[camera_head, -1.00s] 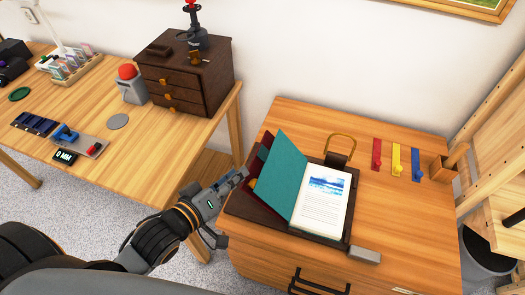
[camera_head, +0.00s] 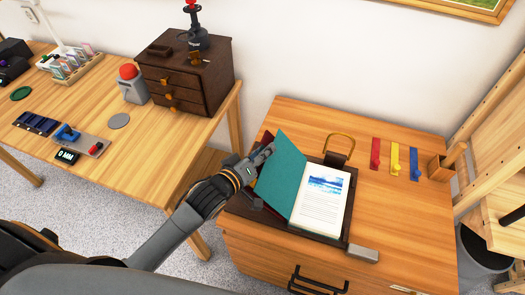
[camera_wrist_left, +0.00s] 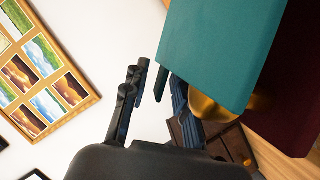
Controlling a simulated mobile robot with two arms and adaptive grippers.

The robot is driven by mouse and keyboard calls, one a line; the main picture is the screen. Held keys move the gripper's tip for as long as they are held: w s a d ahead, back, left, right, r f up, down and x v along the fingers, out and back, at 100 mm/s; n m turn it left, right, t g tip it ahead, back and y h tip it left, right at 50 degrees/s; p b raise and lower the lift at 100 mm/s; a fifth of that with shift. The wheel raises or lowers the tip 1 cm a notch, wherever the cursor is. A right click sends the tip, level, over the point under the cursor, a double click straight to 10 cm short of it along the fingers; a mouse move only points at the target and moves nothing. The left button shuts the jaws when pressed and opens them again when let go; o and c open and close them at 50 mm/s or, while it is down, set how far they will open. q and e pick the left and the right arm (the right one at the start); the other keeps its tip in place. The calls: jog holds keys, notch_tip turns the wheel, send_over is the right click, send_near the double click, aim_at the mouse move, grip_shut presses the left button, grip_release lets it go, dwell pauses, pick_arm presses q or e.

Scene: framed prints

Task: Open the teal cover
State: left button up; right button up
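The teal cover (camera_head: 287,175) belongs to a book lying on a dark base on the wooden cabinet. It stands raised and tilted at the left of a white page (camera_head: 323,200) with a blue picture. My left gripper (camera_head: 266,152) is at the cover's upper left edge, on its outer side. In the left wrist view its fingers (camera_wrist_left: 158,98) are apart, and the teal cover (camera_wrist_left: 222,45) is close to the fingertips, overlapping one finger. I cannot tell whether they touch. A gold rounded piece (camera_wrist_left: 205,104) shows beside the cover. My right gripper is not in view.
A maroon panel (camera_wrist_left: 297,95) stands behind the cover. A brass loop (camera_head: 341,143) and red, yellow and blue hooks (camera_head: 396,160) are at the right. A grey block (camera_head: 363,254) lies in front. A dark drawer chest (camera_head: 186,75) stands on the left table.

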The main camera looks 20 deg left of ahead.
aim_at(281, 170)
pick_arm(q)
grip_shut()
jog(key=d+r+p, duration=0.1)
jog(key=p, duration=0.1)
jog(key=d+r+m+p, duration=0.1)
jog(key=p, duration=0.1)
jog(key=shift+r+y, duration=0.25)
jog(key=shift+y, duration=0.05)
jog(key=d+m+p, duration=0.1)
jog(key=d+r+y+p, duration=0.1)
jog(key=d+p, duration=0.1)
jog(key=shift+s+d+m, duration=0.1)
jog(key=shift+d+m, duration=0.05)
jog(key=shift+m, duration=0.25)
jog(key=shift+d+r+m+p, duration=0.1)
jog(key=shift+d+m+p, duration=0.25)
jog(key=shift+d, duration=0.2)
